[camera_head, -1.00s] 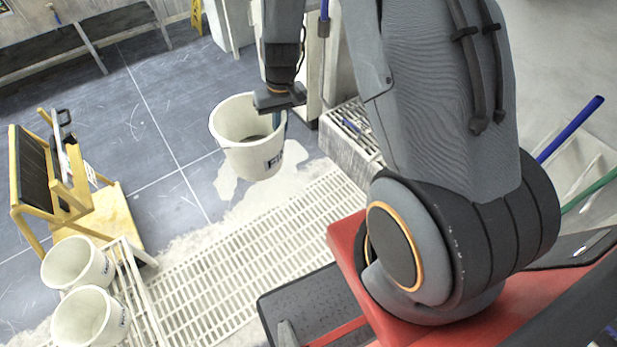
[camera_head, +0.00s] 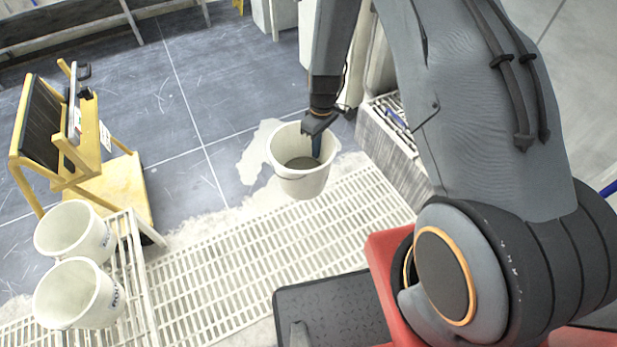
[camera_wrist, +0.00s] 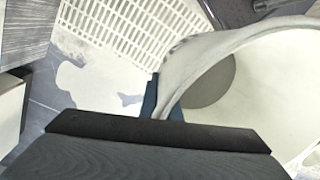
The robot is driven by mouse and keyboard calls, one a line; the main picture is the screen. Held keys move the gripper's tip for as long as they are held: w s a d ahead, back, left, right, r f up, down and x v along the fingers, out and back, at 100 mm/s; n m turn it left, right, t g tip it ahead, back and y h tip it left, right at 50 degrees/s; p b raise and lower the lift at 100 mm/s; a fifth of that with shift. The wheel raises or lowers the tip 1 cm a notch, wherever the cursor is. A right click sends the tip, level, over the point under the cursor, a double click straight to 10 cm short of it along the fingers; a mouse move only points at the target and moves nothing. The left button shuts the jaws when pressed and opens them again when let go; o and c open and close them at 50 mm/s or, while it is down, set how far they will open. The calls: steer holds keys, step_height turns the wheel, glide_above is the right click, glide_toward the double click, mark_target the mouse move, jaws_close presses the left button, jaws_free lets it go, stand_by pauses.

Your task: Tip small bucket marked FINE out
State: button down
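A white bucket (camera_head: 292,184) hangs from my gripper (camera_head: 317,148) over the edge of the floor grating, close to upright. Grey matter lies in its bottom. No marking on it is readable now; a partly hidden dark marking starting with F showed on its side earlier. My gripper is at the bucket's far rim, with a blue finger inside the wall. In the wrist view the rim (camera_wrist: 215,45) runs up from beside a blue finger (camera_wrist: 150,98), and my gripper looks shut on it.
The white grating (camera_head: 225,270) spans the front floor. A grey slatted box (camera_head: 395,140) stands right of the held bucket.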

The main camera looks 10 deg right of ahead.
mark_target(304, 167)
steer(key=w+f+n+t+h+b, duration=0.1)
steer(key=f+h+b, duration=0.3)
steer(key=b, duration=0.2)
steer(key=w+a+f+n+t+h+b, duration=0.1)
steer(key=f+n+h+b, duration=0.1)
steer(key=f+h+b, duration=0.2)
steer(key=w+f+n+t+h+b, duration=0.1)
steer(key=f+h+b, duration=0.3)
steer(key=b, duration=0.6)
steer(key=shift+w+a+f+t+h, duration=0.25)
steer(key=shift+f+t+h, duration=0.1)
steer(key=shift+t+h, duration=0.25)
steer(key=shift+s+a+r+h+b, duration=0.1)
steer(key=shift+s+a+h+b, duration=0.15)
steer(key=shift+a+h+b, duration=0.5)
steer(key=shift+s+a+r+t+h+b, duration=0.3)
steer(key=shift+a+t+h+b, duration=0.15)
steer(key=shift+h+b, duration=0.4)
steer(key=shift+r, duration=0.15)
stand_by(0.9)
